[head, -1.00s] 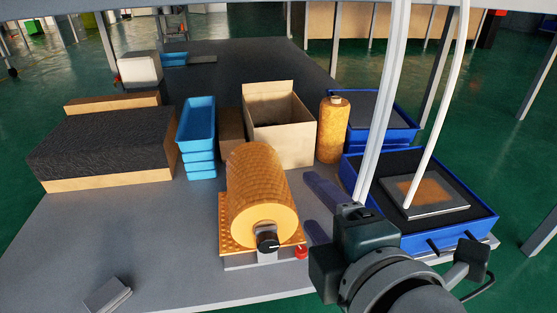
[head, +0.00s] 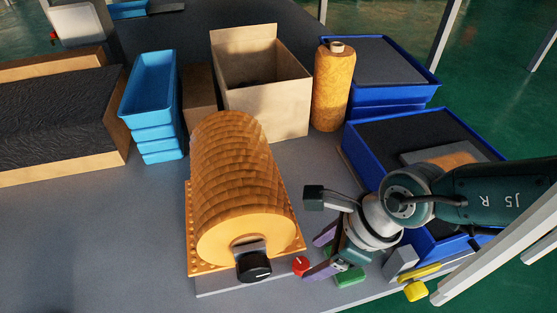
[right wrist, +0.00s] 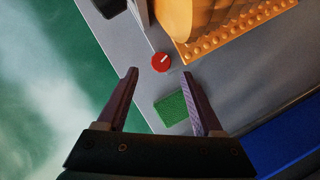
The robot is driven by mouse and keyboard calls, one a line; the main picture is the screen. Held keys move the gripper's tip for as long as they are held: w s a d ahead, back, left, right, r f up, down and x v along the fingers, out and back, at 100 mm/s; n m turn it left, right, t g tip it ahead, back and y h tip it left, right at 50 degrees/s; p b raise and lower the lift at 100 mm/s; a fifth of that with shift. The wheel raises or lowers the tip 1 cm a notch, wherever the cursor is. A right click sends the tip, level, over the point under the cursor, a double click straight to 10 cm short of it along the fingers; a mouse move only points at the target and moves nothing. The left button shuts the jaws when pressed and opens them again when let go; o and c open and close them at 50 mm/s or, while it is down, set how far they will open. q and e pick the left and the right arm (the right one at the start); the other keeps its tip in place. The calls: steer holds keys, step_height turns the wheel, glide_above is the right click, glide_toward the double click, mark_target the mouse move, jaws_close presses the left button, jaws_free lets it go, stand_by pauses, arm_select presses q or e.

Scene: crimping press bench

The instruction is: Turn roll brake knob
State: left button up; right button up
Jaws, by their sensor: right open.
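A large tan roll (head: 240,180) lies on an orange perforated stand (head: 196,255). A black knob (head: 254,267) with a pale pointer line is at the roll's front end. A small red knob (head: 300,265) with a white mark sits at the stand's front right corner; it also shows in the right wrist view (right wrist: 161,62). My right gripper (head: 316,254) is open and empty, its two purple fingers pointing toward the red knob. In the right wrist view, the red knob lies ahead between the fingertips (right wrist: 161,74), apparently untouched. My left gripper is not in view.
A green block (head: 350,277) lies by my right gripper. Blue trays (head: 365,170) stand right, with yellow-handled items (head: 415,290) near the front edge. A cardboard box (head: 290,115), a tan bottle-shaped roll (head: 333,90) and blue bins (head: 150,120) stand behind.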

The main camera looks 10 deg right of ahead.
mark_target(302, 264)
steer(key=b+x, duration=0.3)
steer(key=x, duration=0.2)
steer(key=shift+b, duration=0.3)
steer(key=shift+r, duration=0.1)
steer(key=shift+c, duration=0.3)
jaws_close()
